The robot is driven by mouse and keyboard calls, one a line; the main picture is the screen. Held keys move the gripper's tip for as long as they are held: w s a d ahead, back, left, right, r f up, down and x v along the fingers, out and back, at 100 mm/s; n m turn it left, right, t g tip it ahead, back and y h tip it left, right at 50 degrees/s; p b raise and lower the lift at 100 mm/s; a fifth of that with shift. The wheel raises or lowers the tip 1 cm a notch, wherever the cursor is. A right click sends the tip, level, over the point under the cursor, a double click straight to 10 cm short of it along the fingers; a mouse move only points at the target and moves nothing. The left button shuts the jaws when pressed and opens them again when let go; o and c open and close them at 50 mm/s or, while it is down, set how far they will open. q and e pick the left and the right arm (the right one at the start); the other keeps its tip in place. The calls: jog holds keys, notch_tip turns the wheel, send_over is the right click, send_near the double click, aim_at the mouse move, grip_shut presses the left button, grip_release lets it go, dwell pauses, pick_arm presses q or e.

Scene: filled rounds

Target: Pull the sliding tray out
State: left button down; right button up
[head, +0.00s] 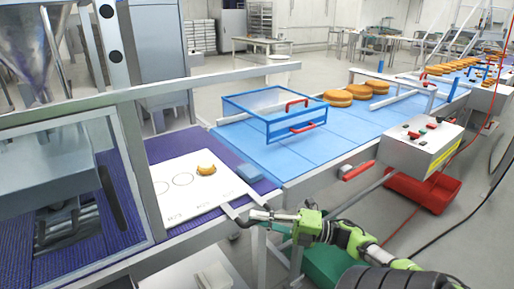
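The sliding tray (176,208) is a white flat board with printed circles and lettering. It lies on the purple belt at the left in the head view. A small golden-brown pastry (206,170) rests on it near its far right part. My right gripper (238,215), on a green and black arm from the lower right, is at the tray's near right corner. Its dark fingertips overlap the tray's edge in the picture. Whether they are closed on the edge or on a handle there is too small to tell. My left gripper is not in view.
A blue-framed clear guard (268,112) with red handles stands over the blue belt (340,137). Filled rounds (337,98) sit farther along. A grey control box (420,145) and a red bin (424,190) are at the right. A metal-framed clear panel (70,190) stands left of the tray.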

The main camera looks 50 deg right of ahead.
jog(key=o, duration=0.3)
jog(key=shift+s+d, duration=0.15)
jog(key=shift+d, duration=0.15)
jog(key=v, duration=1.2)
jog(key=shift+f, duration=0.1)
